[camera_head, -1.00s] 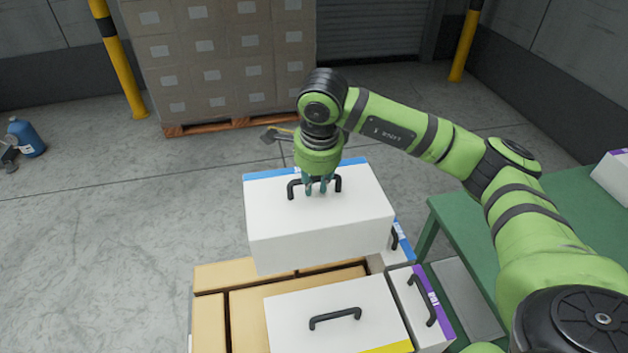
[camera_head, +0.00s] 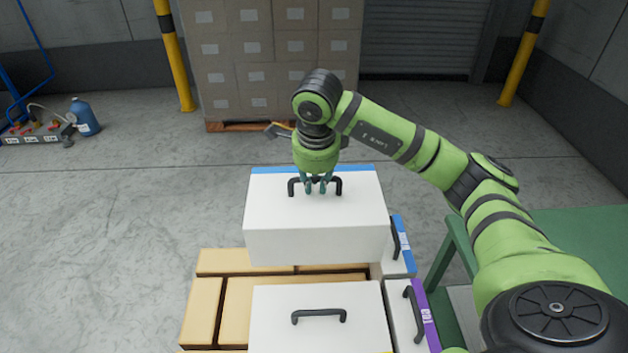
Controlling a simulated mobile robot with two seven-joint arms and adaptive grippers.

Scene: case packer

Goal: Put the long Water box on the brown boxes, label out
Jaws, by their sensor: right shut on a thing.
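A long white box (camera_head: 315,228) with a blue strip along its far top edge hangs in the middle of the view. My right gripper (camera_head: 315,188) is shut on the black handle on its top. The box is over the far part of the brown boxes (camera_head: 232,262); whether it touches them I cannot tell. Its far face and any label there are hidden. Another white box (camera_head: 318,318) with a black handle and a yellow strip lies on the brown boxes nearer to me. My left gripper is not in view.
At the stack's right side stand a purple-striped white box (camera_head: 406,318) and a blue-striped white box (camera_head: 398,262). A green table (camera_head: 570,245) is at the right. A pallet of cartons (camera_head: 270,60) and yellow posts stand behind.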

